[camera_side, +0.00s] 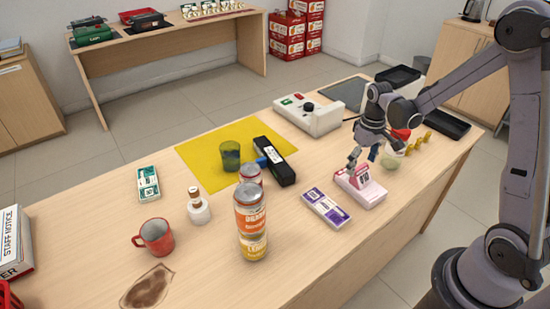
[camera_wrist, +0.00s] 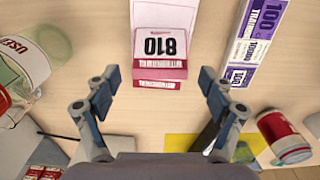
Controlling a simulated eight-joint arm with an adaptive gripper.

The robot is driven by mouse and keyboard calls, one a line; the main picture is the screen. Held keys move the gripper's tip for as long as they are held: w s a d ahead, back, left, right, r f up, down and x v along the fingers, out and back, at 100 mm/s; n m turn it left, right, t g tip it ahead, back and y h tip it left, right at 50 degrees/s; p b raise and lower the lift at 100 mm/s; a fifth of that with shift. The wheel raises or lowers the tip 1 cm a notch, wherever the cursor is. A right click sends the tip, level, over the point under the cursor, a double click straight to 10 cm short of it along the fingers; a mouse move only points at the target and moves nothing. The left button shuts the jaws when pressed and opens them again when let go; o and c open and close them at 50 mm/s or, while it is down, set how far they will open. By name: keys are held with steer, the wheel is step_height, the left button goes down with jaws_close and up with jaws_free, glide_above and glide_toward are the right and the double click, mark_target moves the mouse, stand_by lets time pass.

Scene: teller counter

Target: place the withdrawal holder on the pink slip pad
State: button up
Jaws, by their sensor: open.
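The withdrawal holder (camera_side: 362,177) is a small pink stand with a white card; it also shows in the wrist view (camera_wrist: 160,42) with "810" upside down. It appears to rest upright on the pink slip pad (camera_side: 373,195), a thick pale-pink slab near the counter's front edge. In the wrist view, I cannot clearly tell the holder's edges from the pad's. My gripper (camera_side: 364,157) is just above the holder in the side view. In the wrist view my gripper (camera_wrist: 158,80) is open, with its fingers apart on either side of the pink holder and nothing between them gripped.
A purple banknote bundle (camera_side: 326,207) lies left of the pad. A green-tinted cup (camera_side: 391,161) and red item (camera_side: 400,135) are close behind it. Cans (camera_side: 252,225), a red mug (camera_side: 154,238) and a yellow mat (camera_side: 200,160) with a black device (camera_side: 275,163) are further left.

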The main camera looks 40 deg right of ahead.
mark_target(361, 168)
step_height(361, 168, up, 9)
steer(key=s+a+r+t, duration=0.3)
steer(key=s+a, duration=0.1)
steer(key=a, duration=0.3)
steer(key=s+a+r+t, duration=0.3)
steer(key=s+a+t, duration=0.1)
steer(key=a, duration=0.3)
steer(key=shift+s+r, duration=0.35)
steer(key=shift+s, duration=0.25)
